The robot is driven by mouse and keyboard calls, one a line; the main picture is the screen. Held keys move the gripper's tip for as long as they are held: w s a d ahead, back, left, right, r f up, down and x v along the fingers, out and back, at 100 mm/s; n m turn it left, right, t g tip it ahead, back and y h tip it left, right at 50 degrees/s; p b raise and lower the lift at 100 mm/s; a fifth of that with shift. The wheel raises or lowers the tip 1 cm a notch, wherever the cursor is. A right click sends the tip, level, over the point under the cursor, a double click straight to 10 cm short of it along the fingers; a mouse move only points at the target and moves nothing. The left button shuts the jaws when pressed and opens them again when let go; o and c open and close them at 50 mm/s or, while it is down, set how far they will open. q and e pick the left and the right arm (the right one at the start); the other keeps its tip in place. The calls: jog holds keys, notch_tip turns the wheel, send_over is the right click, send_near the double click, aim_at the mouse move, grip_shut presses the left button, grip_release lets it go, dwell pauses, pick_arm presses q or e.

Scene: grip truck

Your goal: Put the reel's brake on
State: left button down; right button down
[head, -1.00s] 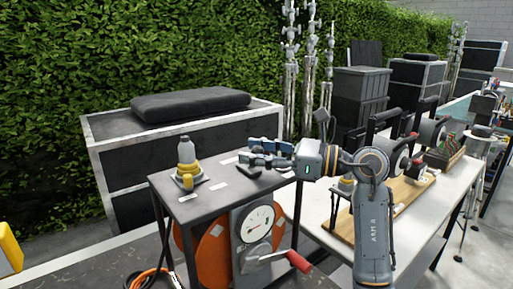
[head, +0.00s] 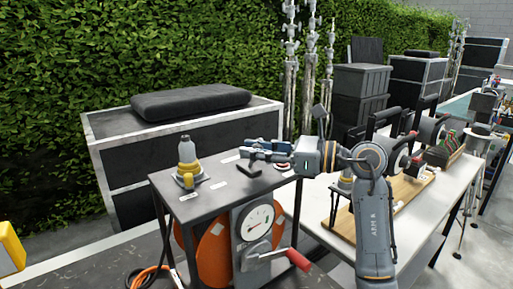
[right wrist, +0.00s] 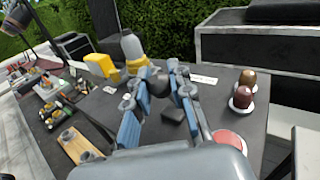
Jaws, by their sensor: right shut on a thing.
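The orange reel (head: 212,252) sits under a small dark stand (head: 217,204). A grey panel with a white dial (head: 258,222) and a crank with a red handle (head: 298,259) is on its front. My right gripper (head: 250,150) is above the stand's top, shut on a small dark knob. In the right wrist view the knob (right wrist: 156,74) shows between the blue-grey fingers (right wrist: 160,80), mostly covered. A dark block (right wrist: 173,115) lies under the fingers; it also shows in the head view (head: 250,169). What joins knob and block is hidden. My left gripper is out of view.
A white table (head: 415,225) with a wooden board is at the right. A black case (head: 200,150) stands behind.

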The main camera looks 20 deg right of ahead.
aim_at(249, 165)
jog(key=w+m+g+h+p, duration=0.1)
jog(key=p, duration=0.2)
jog(key=w+r+g+h+p, duration=0.1)
jog(key=p, duration=0.2)
jog(key=w+m+g+h+p, duration=0.1)
jog(key=p, duration=0.2)
jog(key=shift+a+r+m, duration=0.3)
jog(key=shift+a, duration=0.1)
jog(key=w+g+h+p, duration=0.1)
jog(key=p, duration=0.1)
jog(key=m+g+h+p, duration=0.1)
jog(key=g+p, duration=0.1)
jog(key=p, duration=0.1)
jog(key=shift+w+a+f, duration=0.4)
jog(key=shift+w+a+f+m+g+h+p, duration=0.2)
jog(key=shift+w+f+m+g+h+p, duration=0.35)
jog(key=shift+g+p, duration=0.35)
jog(key=c, duration=1.1)
grip_release()
jog(key=shift+c, duration=0.2)
jog(key=v, duration=1.2)
